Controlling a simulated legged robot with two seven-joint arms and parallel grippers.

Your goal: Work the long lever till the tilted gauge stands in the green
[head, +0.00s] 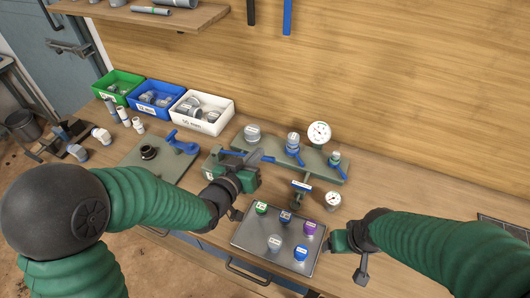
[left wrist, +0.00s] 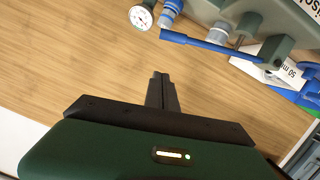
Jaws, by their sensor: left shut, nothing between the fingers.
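A long blue lever (head: 262,157) sits on the grey-green manifold (head: 328,170), close to my left gripper. A long blue lever (left wrist: 205,43) also crosses the top of the left wrist view. One white gauge (head: 319,133) stands at the manifold's back, and a smaller one (head: 333,200) sits at its front, leaning. I cannot read their needles or any green band. A gauge (left wrist: 141,17) shows in the left wrist view. My left gripper (head: 245,158) is beside the lever; its fingers (left wrist: 161,90) are together, empty. My right gripper (head: 331,240) is right of the button panel; its fingers are unclear.
A grey panel (head: 240,240) with several coloured caps lies in front of the manifold. Green, blue and white bins (head: 205,123) of fittings stand behind on the left. A green plate (head: 135,167) with a blue handle lies left of my left gripper. Bench right of the manifold is clear.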

